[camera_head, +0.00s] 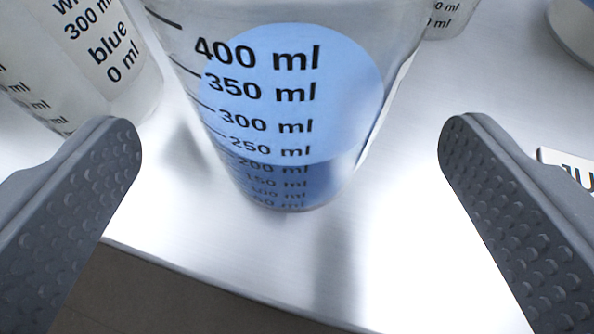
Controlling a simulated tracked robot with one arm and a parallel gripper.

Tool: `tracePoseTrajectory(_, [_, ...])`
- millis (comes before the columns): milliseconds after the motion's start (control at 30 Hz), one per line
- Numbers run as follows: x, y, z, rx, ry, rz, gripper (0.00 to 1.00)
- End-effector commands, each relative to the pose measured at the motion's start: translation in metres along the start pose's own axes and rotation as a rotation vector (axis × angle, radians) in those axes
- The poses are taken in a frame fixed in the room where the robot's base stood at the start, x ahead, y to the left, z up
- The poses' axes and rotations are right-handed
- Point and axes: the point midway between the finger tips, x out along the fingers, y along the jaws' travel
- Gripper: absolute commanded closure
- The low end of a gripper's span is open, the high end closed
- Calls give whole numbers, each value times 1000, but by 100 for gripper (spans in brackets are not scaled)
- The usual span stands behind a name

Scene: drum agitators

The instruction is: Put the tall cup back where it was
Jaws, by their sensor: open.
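A clear, tapered cup (300,110) with black ml marks up to at least 400 stands upright on a shiny metal surface, top centre in the view. A blue round area shows through its wall, with darker blue near its bottom. Its rim is out of the frame. My gripper (290,145) is open, one grey dimpled finger on each side of the cup. Clear gaps separate both fingers from the cup. Whether this is the tall cup I cannot tell.
Another clear container (75,60), labelled "blue 0 ml", stands close at upper left. Part of another marked container (445,18) shows at top right. A white label (570,168) lies at the right edge. The metal surface (400,270) ends in a front edge below.

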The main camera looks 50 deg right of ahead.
Motion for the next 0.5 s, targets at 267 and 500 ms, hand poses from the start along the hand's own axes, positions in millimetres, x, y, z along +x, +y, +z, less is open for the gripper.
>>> tracePoseTrajectory(267, [-51, -1, -1, 0, 0, -3, 13])
tracePoseTrajectory(500, [-70, 0, 0, 0, -2, -1, 13])
